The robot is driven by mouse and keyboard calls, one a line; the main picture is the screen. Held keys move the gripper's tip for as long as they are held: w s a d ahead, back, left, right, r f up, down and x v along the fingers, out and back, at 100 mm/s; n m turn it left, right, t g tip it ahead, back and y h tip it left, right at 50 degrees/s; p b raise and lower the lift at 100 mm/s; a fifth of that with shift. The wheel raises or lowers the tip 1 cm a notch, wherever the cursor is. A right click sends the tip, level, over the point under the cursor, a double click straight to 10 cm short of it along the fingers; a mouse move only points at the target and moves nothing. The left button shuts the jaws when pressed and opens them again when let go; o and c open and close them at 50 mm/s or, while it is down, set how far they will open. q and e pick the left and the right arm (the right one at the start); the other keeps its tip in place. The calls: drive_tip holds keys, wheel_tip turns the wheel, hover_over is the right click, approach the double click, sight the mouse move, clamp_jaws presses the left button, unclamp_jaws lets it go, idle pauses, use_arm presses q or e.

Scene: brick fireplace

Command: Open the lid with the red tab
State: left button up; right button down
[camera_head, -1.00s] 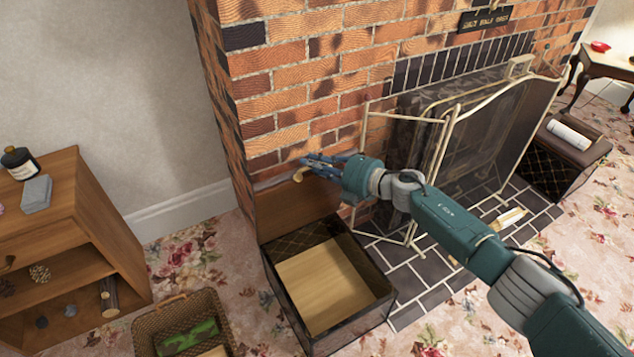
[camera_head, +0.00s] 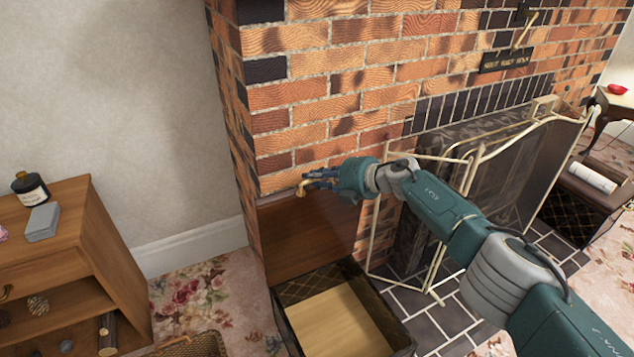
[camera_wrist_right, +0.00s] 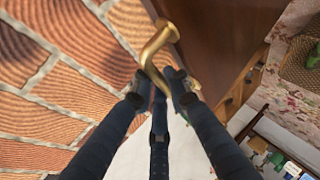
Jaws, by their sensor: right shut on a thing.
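A box (camera_head: 290,325) stands open on the floor beside the brick wall, its brown lid (camera_head: 310,240) standing up at its back against or near the bricks. A curved brass handle (camera_head: 303,187) is at the lid's top edge. My right gripper (camera_head: 314,181) is shut on this handle. In the right wrist view the handle (camera_wrist_right: 158,48) sits between the fingertips (camera_wrist_right: 160,88), with the brown lid panel (camera_wrist_right: 205,35) just beyond. No red tab shows in these frames. My left gripper is not in view.
A fireplace screen (camera_head: 455,165) stands right of the box, close to my right arm. A second box (camera_head: 590,195) with a white roll on top is farther right. A wooden shelf unit (camera_head: 50,245) and a wicker basket (camera_head: 190,345) are on the left.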

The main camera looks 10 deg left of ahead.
drive_tip(key=shift+w+r, duration=0.1)
drive_tip(key=shift+w, duration=0.05)
idle(0.3)
drive_tip(key=c, duration=1.7)
unclamp_jaws()
drive_tip(key=shift+a, duration=0.1)
drive_tip(key=shift+d+r, duration=0.2)
drive_tip(key=shift+d, duration=0.5)
drive_tip(key=v, duration=1)
drive_tip(key=shift+s+d+r, duration=0.15)
drive_tip(key=shift+s+r, duration=0.05)
drive_tip(key=shift+s, duration=0.25)
